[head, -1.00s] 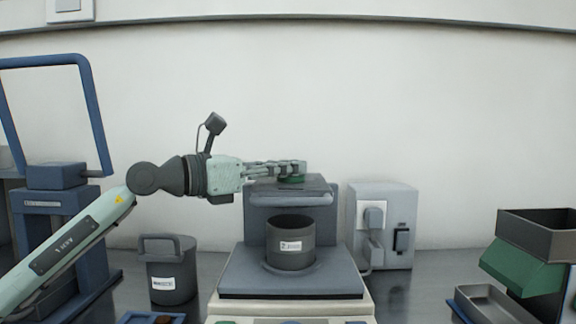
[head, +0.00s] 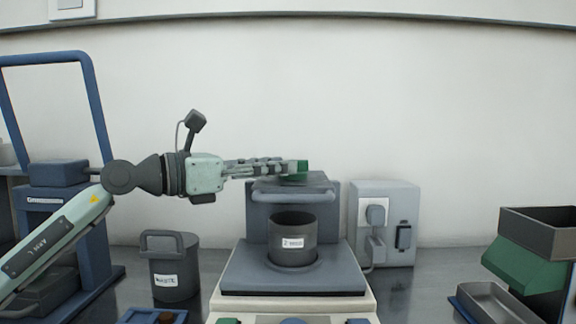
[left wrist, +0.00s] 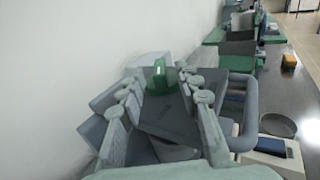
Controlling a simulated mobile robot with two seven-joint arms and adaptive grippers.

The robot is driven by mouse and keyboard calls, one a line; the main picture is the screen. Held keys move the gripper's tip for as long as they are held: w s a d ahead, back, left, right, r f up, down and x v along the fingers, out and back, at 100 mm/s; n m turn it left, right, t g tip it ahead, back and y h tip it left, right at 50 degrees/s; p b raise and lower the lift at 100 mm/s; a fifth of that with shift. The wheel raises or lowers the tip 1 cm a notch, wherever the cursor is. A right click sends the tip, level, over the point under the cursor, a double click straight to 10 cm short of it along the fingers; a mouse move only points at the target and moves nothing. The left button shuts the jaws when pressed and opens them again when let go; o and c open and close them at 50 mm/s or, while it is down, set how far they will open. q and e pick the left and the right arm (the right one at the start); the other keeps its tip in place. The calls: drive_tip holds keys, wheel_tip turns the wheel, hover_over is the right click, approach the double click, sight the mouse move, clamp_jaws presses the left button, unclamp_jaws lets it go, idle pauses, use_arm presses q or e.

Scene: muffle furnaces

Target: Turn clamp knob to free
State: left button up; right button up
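The green clamp knob (head: 302,166) sits on top of the grey upright housing (head: 262,222) behind the dark pot (head: 291,230). In the left wrist view the knob (left wrist: 159,74) shows its raised green grip over a dark top plate (left wrist: 168,118). My left gripper (head: 286,167) comes in level from the left at the knob's height. Its fingers are spread apart, with the knob between or just beyond the fingertips and a gap on each side. In the head view the fingers hide part of the knob. My right gripper is not in view.
A lidded grey container (head: 172,268) stands left of the machine, and a blue-framed device (head: 66,195) stands farther left. A light grey box with a plug (head: 384,222) stands to the right. A green and grey hopper (head: 530,255) and metal tray (head: 488,302) are at far right.

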use_arm(q)
drive_tip(key=v, duration=0.9)
